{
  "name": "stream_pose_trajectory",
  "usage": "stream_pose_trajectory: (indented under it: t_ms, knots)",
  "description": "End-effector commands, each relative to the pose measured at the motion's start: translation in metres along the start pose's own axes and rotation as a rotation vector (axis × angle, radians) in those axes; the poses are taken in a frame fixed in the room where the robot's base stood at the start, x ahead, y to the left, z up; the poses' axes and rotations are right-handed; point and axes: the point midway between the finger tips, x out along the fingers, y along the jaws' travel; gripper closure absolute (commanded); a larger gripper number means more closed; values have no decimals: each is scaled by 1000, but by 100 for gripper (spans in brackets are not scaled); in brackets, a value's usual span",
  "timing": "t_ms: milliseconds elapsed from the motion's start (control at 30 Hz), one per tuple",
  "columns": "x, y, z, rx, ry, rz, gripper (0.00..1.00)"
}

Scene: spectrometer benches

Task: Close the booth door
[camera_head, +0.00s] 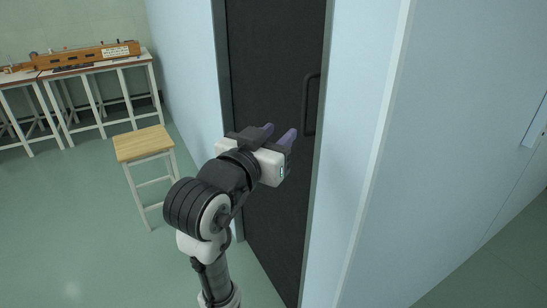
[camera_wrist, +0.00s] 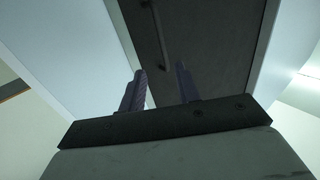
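The booth door (camera_head: 270,80) is a dark panel set between pale blue walls, in the middle of the head view. It also shows in the wrist view (camera_wrist: 215,45). Its black bar handle (camera_head: 306,105) is upright on the right part of the panel; in the wrist view the handle (camera_wrist: 160,35) is at the top. My gripper (camera_head: 279,134) is in front of the door, left of and a little below the handle. Its two purple fingers are apart with nothing between them. I cannot tell whether the fingers touch the door. The door's lower left part is hidden behind my arm.
A stool (camera_head: 142,144) with a wooden seat stands left of my arm. Benches (camera_head: 93,66) with a long wooden instrument (camera_head: 90,54) stand at the back left. A pale blue wall (camera_head: 450,130) fills the right side. Green floor at the lower left is clear.

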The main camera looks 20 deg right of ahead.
Motion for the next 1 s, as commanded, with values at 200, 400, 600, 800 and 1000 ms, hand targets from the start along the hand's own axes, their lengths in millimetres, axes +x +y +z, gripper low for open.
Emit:
stream_pose_trajectory:
  t_ms: [200, 400, 600, 800, 1000]
  knots:
    - [-8, 1, 3, 2, 1, -5, 68]
    - [-11, 2, 1, 2, -1, -6, 68]
    - [-11, 2, 0, 1, -1, -6, 68]
    - [-11, 2, 0, 1, -1, -7, 68]
    - [-27, -36, -21, -20, 115, -114, 68]
